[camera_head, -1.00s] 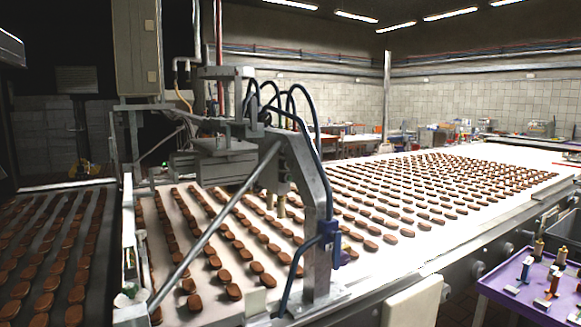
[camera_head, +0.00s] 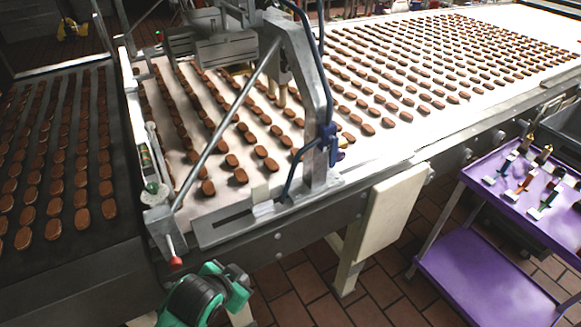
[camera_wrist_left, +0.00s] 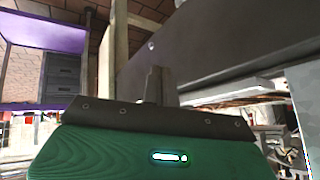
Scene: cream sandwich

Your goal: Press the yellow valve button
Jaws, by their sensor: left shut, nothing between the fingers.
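A small yellow spot (camera_head: 341,155) shows beside the blue valve fitting (camera_head: 329,140) on the metal frame over the conveyor; it may be the yellow valve button, but it is too small and partly covered to be sure. My left arm's green and black part shows at the bottom of the head view, below the conveyor's near corner; its fingertips cannot be made out there. In the left wrist view, my left gripper (camera_wrist_left: 155,78) is shut and empty, near a dark machine side panel. No yellow button shows in that view. My right gripper is not in view.
The white conveyor (camera_head: 385,145) carries rows of brown biscuits. A red-tipped lever (camera_head: 176,261) sticks out at its near corner. A dark belt (camera_head: 75,236) runs on the left. A purple cart (camera_head: 481,231) with small tools stands right. Tiled floor (camera_head: 385,285) lies between.

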